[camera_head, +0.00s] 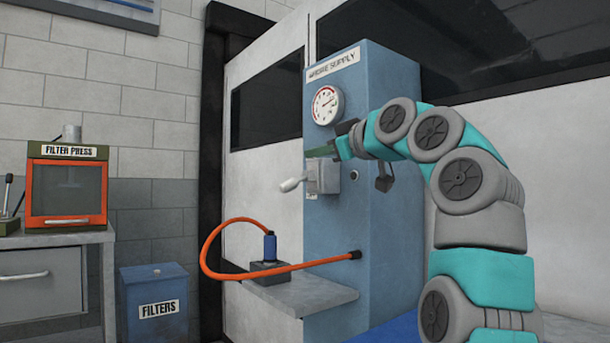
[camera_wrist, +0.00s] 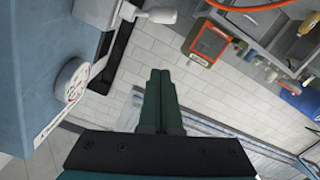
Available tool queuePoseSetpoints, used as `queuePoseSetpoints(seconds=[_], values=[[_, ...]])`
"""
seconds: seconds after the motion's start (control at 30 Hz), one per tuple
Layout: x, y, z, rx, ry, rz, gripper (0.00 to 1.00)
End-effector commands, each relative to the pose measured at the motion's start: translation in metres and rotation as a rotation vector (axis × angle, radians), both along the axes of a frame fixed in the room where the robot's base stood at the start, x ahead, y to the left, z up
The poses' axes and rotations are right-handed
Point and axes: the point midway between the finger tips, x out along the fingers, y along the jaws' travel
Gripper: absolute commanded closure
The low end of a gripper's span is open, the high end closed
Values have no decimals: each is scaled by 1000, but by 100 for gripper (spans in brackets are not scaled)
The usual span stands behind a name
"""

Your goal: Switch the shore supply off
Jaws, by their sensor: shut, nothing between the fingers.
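The shore supply cabinet (camera_head: 375,220) is tall and blue, with its label plate (camera_head: 334,65) and a round gauge (camera_head: 326,105) near the top. A grey switch box (camera_head: 325,178) is on its front, with a pale lever handle (camera_head: 291,185) sticking out to the left and slightly down. My gripper (camera_head: 313,152) is shut and empty, just above the switch box and apart from the handle as far as I can tell. In the wrist view my shut fingers (camera_wrist: 160,78) point at open room, with the handle (camera_wrist: 160,15) above them and the gauge (camera_wrist: 72,80) at the left.
An orange hose (camera_head: 212,228) loops from a blue plug (camera_head: 270,246) on a grey shelf (camera_head: 300,297) to the cabinet's lower front. A blue filters bin (camera_head: 155,280) and an orange filter press (camera_head: 66,190) on a bench stand at left. The space left of the handle looks clear.

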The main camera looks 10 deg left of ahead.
Motion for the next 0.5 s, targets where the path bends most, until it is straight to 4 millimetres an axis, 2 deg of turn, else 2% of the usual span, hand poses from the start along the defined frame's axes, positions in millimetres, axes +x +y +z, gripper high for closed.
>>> queuePoseSetpoints(seconds=[0.27, 0.5], values=[[9, 10, 1, -3, -3, 2, 100], [33, 38, 1, -3, -1, 4, 100]])
